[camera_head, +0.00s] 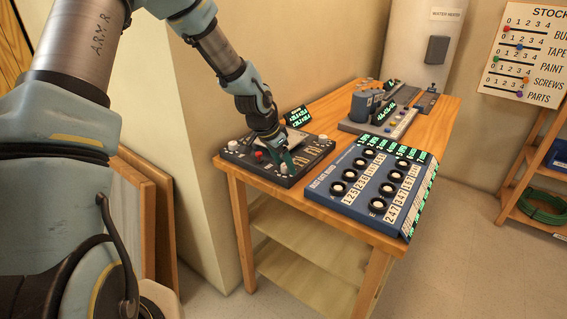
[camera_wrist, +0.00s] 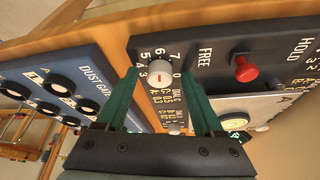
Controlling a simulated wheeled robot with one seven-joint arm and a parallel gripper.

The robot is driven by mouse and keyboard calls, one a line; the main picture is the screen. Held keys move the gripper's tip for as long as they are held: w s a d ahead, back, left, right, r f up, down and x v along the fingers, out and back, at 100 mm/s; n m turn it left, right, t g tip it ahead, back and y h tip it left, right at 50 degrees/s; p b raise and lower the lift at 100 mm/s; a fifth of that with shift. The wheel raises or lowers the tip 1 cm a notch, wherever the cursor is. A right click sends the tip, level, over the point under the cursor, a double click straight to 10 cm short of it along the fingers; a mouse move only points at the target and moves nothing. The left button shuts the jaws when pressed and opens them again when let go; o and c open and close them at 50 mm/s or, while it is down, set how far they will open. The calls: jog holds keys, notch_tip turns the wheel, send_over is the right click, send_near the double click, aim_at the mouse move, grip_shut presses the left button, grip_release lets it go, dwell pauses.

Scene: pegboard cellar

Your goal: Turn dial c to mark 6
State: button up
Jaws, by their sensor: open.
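Dial c (camera_wrist: 160,74) is a pale round knob on a black panel, with figures around it in the wrist view; the 6 is at the top of the picture. A short red line shows on its face, but I cannot tell which figure it points to. My gripper (camera_wrist: 161,82) is open, with one teal finger on each side of the knob. I cannot tell whether the fingers touch it. In the head view, my gripper (camera_head: 286,160) reaches down to the front of the black panel (camera_head: 262,177) and partly hides the knob.
A red button (camera_wrist: 246,70) and a light screen stand beside the dial. A blue panel (camera_head: 345,205) with several black knobs lies to the right on the wooden table (camera_head: 230,172). Grey equipment (camera_head: 365,105) stands farther back. A wall rises close on the left.

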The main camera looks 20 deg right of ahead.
jog(key=b+v, duration=0.1)
jog(key=v, duration=0.9)
jog(key=shift+a+r+b, duration=0.2)
jog(key=shift+r+b, duration=0.15)
jog(key=s+a+n+y, duration=0.1)
jog(key=s+a+n, duration=0.2)
jog(key=a, duration=0.7)
jog(key=s+a+n+y, duration=0.1)
jog(key=s+a+n, duration=0.2)
jog(key=a+n, duration=0.3)
jog(key=s+a+n+y, duration=0.2)
jog(key=a+n, duration=0.3)
jog(key=a, duration=1.1)
jog(key=shift+s+f+t, duration=0.3)
jog(key=shift+s+f, duration=0.1)
jog(key=shift+s, duration=0.5)
jog(key=shift+w+d, duration=0.1)
jog(key=shift+w, duration=0.05)
